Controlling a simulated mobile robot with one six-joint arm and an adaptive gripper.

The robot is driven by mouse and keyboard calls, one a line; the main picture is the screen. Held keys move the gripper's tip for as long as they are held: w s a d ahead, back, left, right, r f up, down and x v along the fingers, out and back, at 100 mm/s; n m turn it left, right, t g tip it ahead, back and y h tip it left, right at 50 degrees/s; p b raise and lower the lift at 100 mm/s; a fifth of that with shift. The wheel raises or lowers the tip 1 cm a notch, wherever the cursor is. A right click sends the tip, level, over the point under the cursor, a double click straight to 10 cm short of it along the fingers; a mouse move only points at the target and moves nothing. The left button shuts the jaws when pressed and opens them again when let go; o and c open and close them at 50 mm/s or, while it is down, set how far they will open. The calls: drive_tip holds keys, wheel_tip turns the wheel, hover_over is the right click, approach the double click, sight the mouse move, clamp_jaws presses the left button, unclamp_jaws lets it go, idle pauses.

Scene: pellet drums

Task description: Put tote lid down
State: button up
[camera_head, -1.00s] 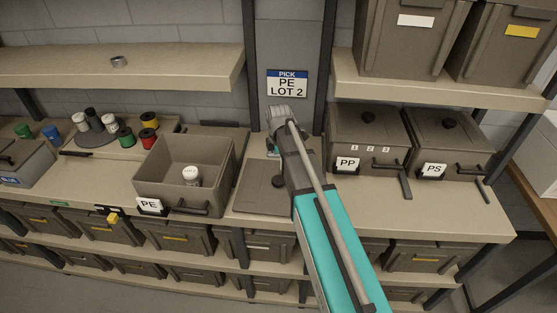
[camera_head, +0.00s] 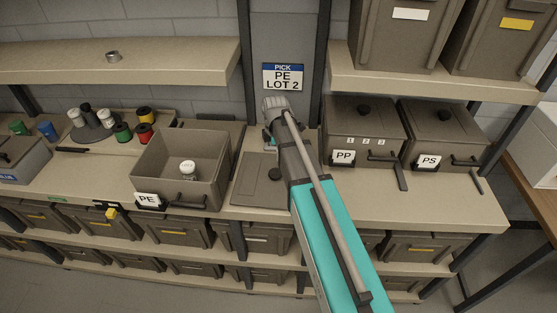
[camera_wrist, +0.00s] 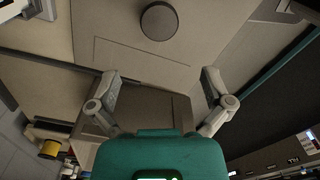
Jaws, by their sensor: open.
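The grey tote lid (camera_head: 252,190) lies flat on the bench to the right of the open PE tote (camera_head: 207,188). Its round dark knob (camera_head: 275,173) is beside my arm in the head view, and my arm hides the lid's right part. In the wrist view the lid (camera_wrist: 215,25) fills the upper middle, with the knob (camera_wrist: 159,20) near the top edge. My gripper (camera_wrist: 162,82) is open and empty, its two fingers apart and the knob beyond them. A small white-capped jar (camera_head: 188,168) stands inside the PE tote.
Lidded PP (camera_head: 375,130) and PS (camera_head: 450,145) totes stand to the right. A shelf (camera_head: 435,85) with large bins overhangs the right side. A PICK PE LOT 2 sign (camera_head: 283,77) hangs behind.

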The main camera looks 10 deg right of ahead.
drive_tip(key=s+m, duration=1.8)
drive_tip(key=s, duration=0.1)
drive_tip(key=shift+m, duration=0.4)
